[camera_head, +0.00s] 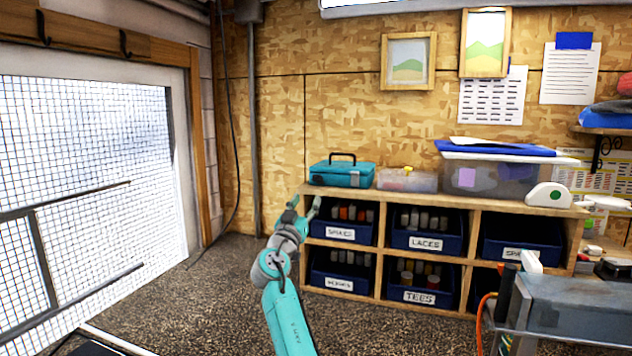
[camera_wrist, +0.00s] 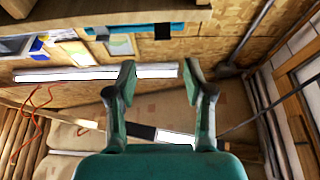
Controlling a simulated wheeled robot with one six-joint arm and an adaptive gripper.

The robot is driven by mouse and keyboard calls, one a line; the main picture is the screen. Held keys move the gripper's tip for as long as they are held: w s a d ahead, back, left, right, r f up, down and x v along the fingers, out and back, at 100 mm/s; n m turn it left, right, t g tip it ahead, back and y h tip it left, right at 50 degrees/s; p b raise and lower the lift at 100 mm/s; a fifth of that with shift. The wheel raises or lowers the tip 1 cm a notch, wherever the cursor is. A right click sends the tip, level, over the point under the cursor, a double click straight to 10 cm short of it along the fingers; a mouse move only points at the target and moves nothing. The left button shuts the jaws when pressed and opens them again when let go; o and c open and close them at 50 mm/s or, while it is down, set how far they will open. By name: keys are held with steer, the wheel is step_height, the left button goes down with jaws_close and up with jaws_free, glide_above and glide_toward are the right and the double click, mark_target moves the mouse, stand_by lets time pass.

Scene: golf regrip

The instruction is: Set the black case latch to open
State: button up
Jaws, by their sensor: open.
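A teal case (camera_head: 335,174) with a black carry handle (camera_head: 343,156) stands on top of the wooden shelf unit in the head view. My gripper (camera_head: 304,205) is open and empty, raised just left of the shelf's left end, below and left of the case. In the wrist view, my gripper (camera_wrist: 159,70) has both fingers spread with nothing between them. Near the top there, a teal strip (camera_wrist: 125,20) with a small black part (camera_wrist: 162,31) lies along the shelf edge.
The shelf unit (camera_head: 374,247) holds several labelled blue bins. A grey bench (camera_head: 575,305) is at lower right. The floor before the shelf looks clear.

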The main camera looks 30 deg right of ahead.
mark_target(316, 178)
steer(key=x, duration=1)
steer(key=shift+w+d+r, duration=0.1)
steer(key=shift+w+r, duration=0.1)
steer(key=shift+w, duration=0.1)
jaws_close()
